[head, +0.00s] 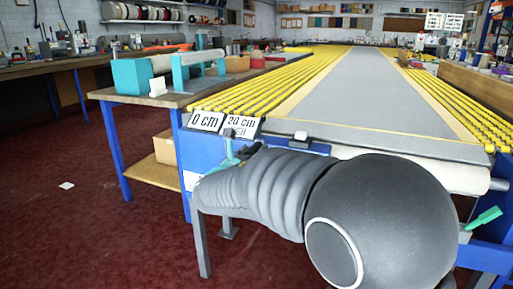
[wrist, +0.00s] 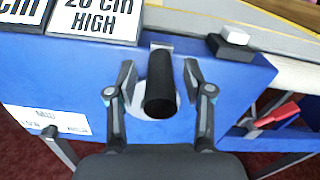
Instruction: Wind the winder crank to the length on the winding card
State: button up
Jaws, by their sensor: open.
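A black cylindrical grip (wrist: 160,88) sticks out towards the camera from a pale round plate on the blue panel (wrist: 226,80). It looks like a crank handle, though its arm is hidden. My gripper (wrist: 160,76) is open, with one finger on each side of the grip and small gaps visible between. In the head view my gripper (head: 232,150) is at the table's front end, mostly behind my arm. A card (head: 240,126) reading "20 cm" stands beside a "0 cm" card (head: 206,121); the wrist view shows "20 cm HIGH" (wrist: 97,18).
A white label (wrist: 45,120) with unreadable small print is on the panel. A dark block with a white top (wrist: 232,42) sits on the panel's upper edge. A red handle (wrist: 276,116) is at right. A teal device (head: 140,76) stands on the left bench. The red floor at left is mostly clear.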

jog(key=shift+x, duration=1.4)
grip_shut()
